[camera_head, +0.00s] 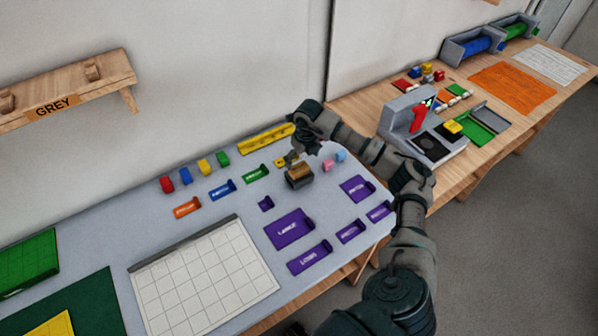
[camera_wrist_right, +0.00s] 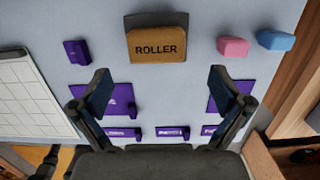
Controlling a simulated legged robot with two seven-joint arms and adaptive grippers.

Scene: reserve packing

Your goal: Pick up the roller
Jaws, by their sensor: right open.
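The roller (camera_wrist_right: 156,46) is a tan-brown block labelled ROLLER with a dark back part, standing on the grey-blue table. In the head view the roller (camera_head: 299,175) sits just below my right gripper (camera_head: 291,158), partly covered by it. In the wrist view my right gripper (camera_wrist_right: 160,80) is open and empty. Its two fingers are spread wider than the roller, which lies ahead of the tips, roughly centred between them. I cannot tell the exact gap. My left gripper is not in view.
A pink block (camera_wrist_right: 233,47) and a blue block (camera_wrist_right: 276,40) stand right of the roller. Purple labelled trays (camera_head: 289,229) lie in front, and a white grid board (camera_head: 205,277) at left. A yellow strip (camera_head: 266,138) lies behind. A second table (camera_head: 350,105) adjoins at right.

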